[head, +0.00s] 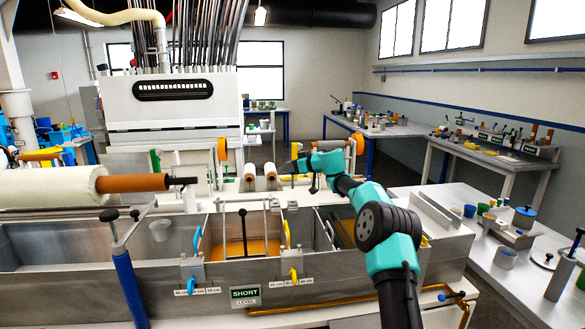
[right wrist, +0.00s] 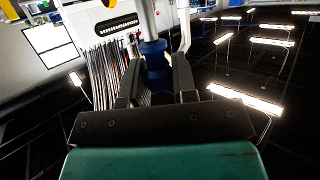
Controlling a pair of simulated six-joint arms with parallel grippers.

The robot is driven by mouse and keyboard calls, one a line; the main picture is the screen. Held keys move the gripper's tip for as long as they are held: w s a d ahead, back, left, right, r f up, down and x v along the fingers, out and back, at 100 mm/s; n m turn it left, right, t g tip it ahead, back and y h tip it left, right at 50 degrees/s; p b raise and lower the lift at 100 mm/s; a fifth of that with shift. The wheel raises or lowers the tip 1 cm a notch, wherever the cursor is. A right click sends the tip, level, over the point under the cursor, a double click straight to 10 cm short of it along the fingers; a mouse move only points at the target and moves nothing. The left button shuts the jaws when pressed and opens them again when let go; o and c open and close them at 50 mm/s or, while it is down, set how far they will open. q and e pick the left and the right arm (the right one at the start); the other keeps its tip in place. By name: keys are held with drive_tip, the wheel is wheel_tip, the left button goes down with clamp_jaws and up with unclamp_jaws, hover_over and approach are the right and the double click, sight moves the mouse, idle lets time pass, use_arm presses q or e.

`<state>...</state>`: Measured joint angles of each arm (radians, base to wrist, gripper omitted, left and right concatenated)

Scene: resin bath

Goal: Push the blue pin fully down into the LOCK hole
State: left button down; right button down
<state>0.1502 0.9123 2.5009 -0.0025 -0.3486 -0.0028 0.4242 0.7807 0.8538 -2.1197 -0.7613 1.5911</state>
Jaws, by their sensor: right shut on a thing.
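The blue pin (right wrist: 154,62), dark blue and cylindrical with a wider collar, sits between the two dark fingers of my right gripper (right wrist: 155,78) in the right wrist view. The fingers are shut on it. In the head view my right gripper (head: 303,168) is raised above the steel bath, reaching left from the teal arm; the pin cannot be made out there. I cannot pick out the LOCK hole; the small labels on the bath's front are unreadable. My left gripper is not in view.
The steel bath (head: 335,290) has several compartments, some with amber liquid, and a SHORT LEVEL sign (head: 245,297). Bright blue (head: 191,286) and yellow (head: 294,275) handles are on its front. A white roller (head: 60,186) lies at left. A cluttered bench (head: 490,270) stands at right.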

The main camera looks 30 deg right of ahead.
drive_tip(key=w+a+r+m+h, duration=0.1)
drive_tip(key=w+a+m+h, duration=0.1)
drive_tip(key=a+m+h, duration=0.4)
drive_tip(key=shift+w+a+m+h, duration=0.3)
drive_tip(key=shift+m+h, duration=1.2)
drive_tip(key=shift+h, duration=1.1)
drive_tip(key=shift+f, duration=0.1)
drive_tip(key=shift+f, duration=2.8)
drive_tip(key=shift+f, duration=2.5)
drive_tip(key=c, duration=0.8)
unclamp_jaws()
